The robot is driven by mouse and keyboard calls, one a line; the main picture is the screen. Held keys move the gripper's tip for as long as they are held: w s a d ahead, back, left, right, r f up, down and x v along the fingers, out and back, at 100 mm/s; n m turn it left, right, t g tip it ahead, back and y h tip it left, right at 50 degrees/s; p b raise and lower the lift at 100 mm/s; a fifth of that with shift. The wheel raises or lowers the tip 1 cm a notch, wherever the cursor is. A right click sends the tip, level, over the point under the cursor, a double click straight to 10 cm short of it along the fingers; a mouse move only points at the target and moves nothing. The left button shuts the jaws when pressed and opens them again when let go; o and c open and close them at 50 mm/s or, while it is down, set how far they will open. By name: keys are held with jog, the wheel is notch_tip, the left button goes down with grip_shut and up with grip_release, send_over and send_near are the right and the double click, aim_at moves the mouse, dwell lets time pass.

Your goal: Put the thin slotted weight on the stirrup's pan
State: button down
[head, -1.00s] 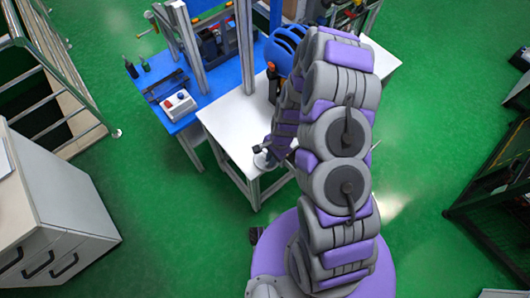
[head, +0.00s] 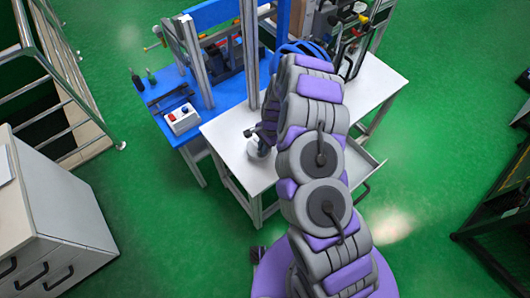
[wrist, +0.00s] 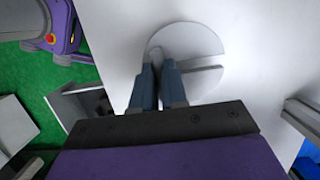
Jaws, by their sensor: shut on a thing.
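The thin slotted weight (wrist: 195,42) is a flat grey disc with a straight slot running in from its right side in the wrist view. My gripper (wrist: 157,68) is shut on it at a small upright part near the disc's left side. In the head view, the weight (head: 259,149) hangs at the end of my gripper (head: 254,136), over the white table (head: 226,134) near its front edge. The height above the table is hard to tell. My arm hides part of the table. I cannot make out the stirrup or its pan.
A blue bench (head: 152,92) with a grey button box (head: 183,119) stands left of the table. Tall grey posts (head: 249,50) rise behind the table. An open drawer (head: 357,170) juts out at the right.

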jog(key=shift+w+b+x, duration=0.2)
jog(key=shift+b+x, duration=0.1)
jog(key=shift+x, duration=0.6)
jog(key=shift+w+b+x, duration=0.2)
jog(key=shift+b+x, duration=0.1)
jog(key=shift+x, duration=0.55)
jog(key=c, duration=1.2)
grip_release()
jog(key=shift+d, duration=0.25)
jog(key=shift+o, duration=0.2)
